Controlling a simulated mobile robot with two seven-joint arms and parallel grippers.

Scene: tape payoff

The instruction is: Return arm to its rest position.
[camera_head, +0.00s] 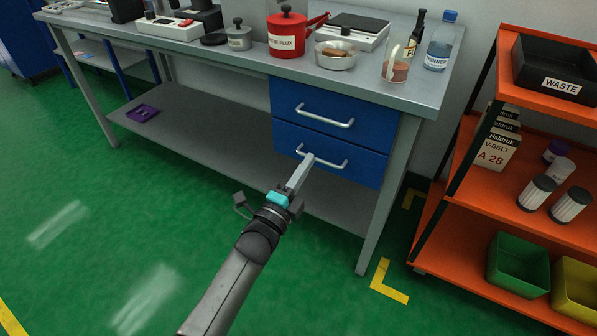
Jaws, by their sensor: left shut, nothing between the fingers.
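My left gripper (303,170) is shut and empty. Its arm comes in from the lower left of the head view and reaches up toward the workbench. The fingertips overlap the left end of the lower drawer's handle (330,162) in the picture; I cannot tell whether they touch it. The lower blue drawer (356,172) and the upper blue drawer (290,92) both look closed. My right gripper is not in view.
The grey workbench (235,68) carries a red flux can (287,40), a metal bowl (336,60), a glass beaker (394,66) and a thinner bottle (440,45). An orange shelf (475,180) stands at the right. The green floor (90,210) is clear on the left.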

